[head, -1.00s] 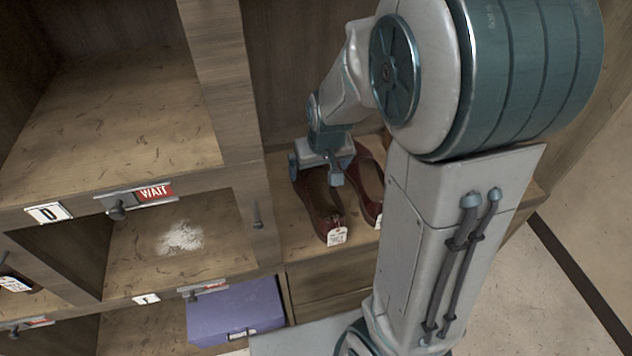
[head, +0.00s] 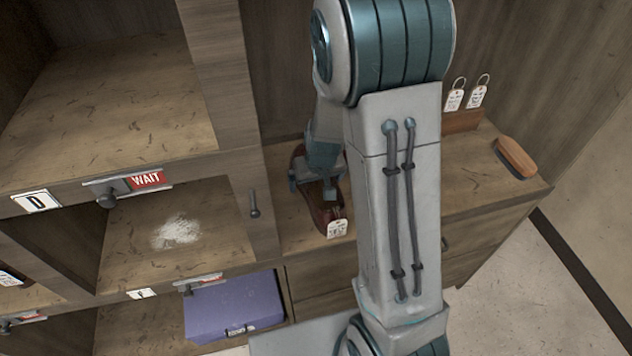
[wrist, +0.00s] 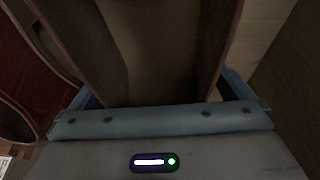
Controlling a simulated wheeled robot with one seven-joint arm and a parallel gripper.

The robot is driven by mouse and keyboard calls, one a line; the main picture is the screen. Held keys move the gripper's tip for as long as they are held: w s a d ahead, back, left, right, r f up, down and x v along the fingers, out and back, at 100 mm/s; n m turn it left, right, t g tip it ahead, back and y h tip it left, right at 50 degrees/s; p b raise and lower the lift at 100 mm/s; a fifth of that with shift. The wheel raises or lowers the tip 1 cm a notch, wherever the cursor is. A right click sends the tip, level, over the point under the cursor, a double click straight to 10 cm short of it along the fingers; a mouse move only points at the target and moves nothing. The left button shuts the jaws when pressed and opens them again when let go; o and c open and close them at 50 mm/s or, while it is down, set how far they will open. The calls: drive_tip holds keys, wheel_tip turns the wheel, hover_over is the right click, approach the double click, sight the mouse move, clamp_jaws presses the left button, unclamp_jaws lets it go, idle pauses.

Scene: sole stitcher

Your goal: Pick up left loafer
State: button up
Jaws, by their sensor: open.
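The left loafer (head: 320,213), dark red with a white tag (head: 337,228) at its near end, stands on the wooden counter (head: 455,190). My gripper (head: 312,187) is low over it, open, with one finger on each side. In the wrist view the loafer's brown inside (wrist: 165,50) fills the space between the blue fingers. I cannot tell whether either finger touches it. The other loafer (wrist: 28,75) shows at the left of the wrist view; my arm hides it in the head view.
A wooden brush (head: 516,157) lies at the counter's right end. Two tags (head: 466,95) hang at the back. Open cubbies stand left, with a purple box (head: 235,308) in a lower one and white powder (head: 178,231) in another. An upright divider (head: 250,170) borders the counter.

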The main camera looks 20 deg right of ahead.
drive_tip(key=shift+c, duration=0.3)
drive_tip(key=c, duration=1)
drive_tip(key=shift+r, duration=0.15)
